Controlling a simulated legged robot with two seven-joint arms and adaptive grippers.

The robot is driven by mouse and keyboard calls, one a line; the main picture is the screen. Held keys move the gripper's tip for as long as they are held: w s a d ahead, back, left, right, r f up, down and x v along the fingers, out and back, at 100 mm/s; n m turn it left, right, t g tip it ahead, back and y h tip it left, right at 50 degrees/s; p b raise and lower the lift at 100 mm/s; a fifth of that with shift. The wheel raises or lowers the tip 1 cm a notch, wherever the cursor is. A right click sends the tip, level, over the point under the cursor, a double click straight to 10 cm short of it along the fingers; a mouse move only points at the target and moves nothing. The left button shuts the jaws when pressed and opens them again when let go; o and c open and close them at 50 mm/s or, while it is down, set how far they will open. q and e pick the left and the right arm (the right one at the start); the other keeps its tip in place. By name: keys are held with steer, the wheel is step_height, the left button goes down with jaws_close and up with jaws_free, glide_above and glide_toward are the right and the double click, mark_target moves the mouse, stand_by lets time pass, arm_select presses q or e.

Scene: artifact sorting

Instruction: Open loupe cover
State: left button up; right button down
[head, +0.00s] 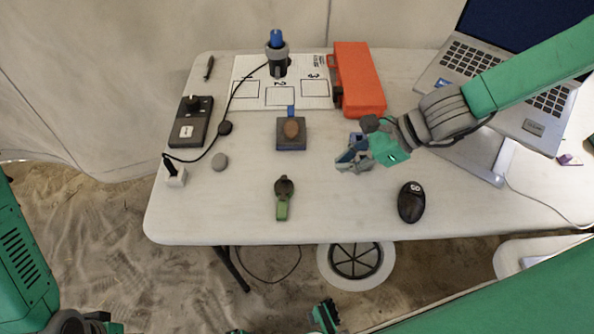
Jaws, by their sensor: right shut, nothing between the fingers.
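The loupe (284,192) appears to be the small item with a dark round head and a green handle, lying near the front middle of the table. I cannot make out whether its cover is open. My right gripper (347,159) is shut and empty above the table, to the right of and farther back than the loupe. My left gripper (325,316) shows only in part at the bottom edge, in front of the table and apart from the loupe.
A brown artifact (291,129) sits on a dark block (291,146) behind the loupe. An orange case (360,80), numbered sheet (250,94) and laptop (535,125) stand at the back.

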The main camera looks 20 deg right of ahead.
mark_target(289, 180)
steer(key=b+x, duration=0.2)
steer(key=x, duration=0.5)
steer(key=shift+f, duration=0.2)
steer(key=a, duration=0.1)
steer(key=w+a, duration=0.1)
steer(key=a, duration=0.1)
steer(key=shift+w+a+f+b, duration=0.1)
steer(key=shift+b, duration=0.25)
steer(key=shift+w+a, duration=0.2)
steer(key=shift+a, duration=0.35)
